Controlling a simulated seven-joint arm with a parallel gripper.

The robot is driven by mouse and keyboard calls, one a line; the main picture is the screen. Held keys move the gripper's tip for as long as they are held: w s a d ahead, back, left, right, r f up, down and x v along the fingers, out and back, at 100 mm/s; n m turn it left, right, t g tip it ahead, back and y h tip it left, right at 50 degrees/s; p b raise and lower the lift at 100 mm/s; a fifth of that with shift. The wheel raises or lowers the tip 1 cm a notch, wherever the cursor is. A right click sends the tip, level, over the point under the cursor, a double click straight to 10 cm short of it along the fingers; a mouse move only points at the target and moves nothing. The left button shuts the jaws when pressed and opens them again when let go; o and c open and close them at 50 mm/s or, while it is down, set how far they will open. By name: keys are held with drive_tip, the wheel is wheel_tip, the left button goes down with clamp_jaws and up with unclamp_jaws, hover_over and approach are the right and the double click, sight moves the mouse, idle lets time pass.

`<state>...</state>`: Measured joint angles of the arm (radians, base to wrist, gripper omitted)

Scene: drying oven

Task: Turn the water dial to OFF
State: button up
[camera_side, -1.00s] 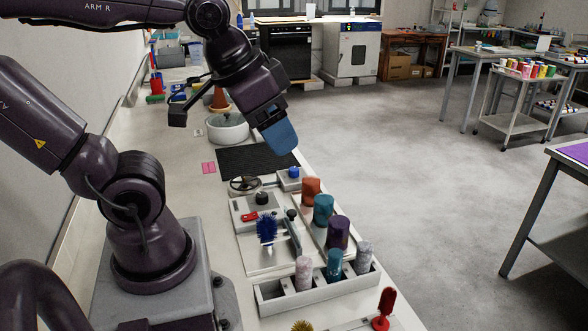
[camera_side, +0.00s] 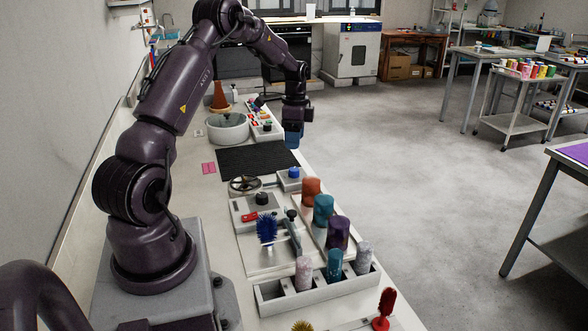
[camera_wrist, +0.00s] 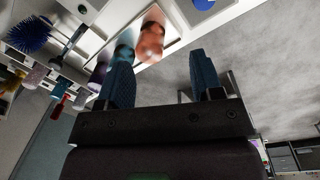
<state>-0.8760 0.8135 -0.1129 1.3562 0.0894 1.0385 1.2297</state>
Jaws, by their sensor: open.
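A small blue knob (camera_side: 289,173) sits on a pale box near the bench's right edge, just this side of the black mat. It may be the water dial; I cannot read any label or setting. A blue round top also shows at the upper edge of the wrist view (camera_wrist: 203,4). A black knob (camera_side: 262,198) stands on another pale box to its left and nearer. My gripper (camera_side: 293,140) hangs with its blue fingers beyond the blue knob, apart from it, by the mat's far right corner. In the wrist view my gripper (camera_wrist: 162,75) is open and empty.
Orange (camera_side: 311,190), teal and purple cylinders stand on the bench's right side. A spoked handwheel (camera_side: 244,184), red lever (camera_side: 250,216) and blue brush (camera_side: 266,229) are to their left. The black mat (camera_side: 250,160) is bare.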

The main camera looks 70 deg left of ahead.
sight(294, 169)
drive_tip(key=w+a+m, duration=0.2)
drive_tip(key=a+m, duration=0.4)
drive_tip(key=m, duration=0.3)
drive_tip(key=shift+t+y, duration=0.3)
wheel_tip(294, 169, down, 13)
drive_tip(key=shift+s+d+f, duration=0.1)
drive_tip(key=shift+s+f, duration=0.05)
drive_tip(key=shift+f, duration=0.05)
drive_tip(key=c, duration=0.9)
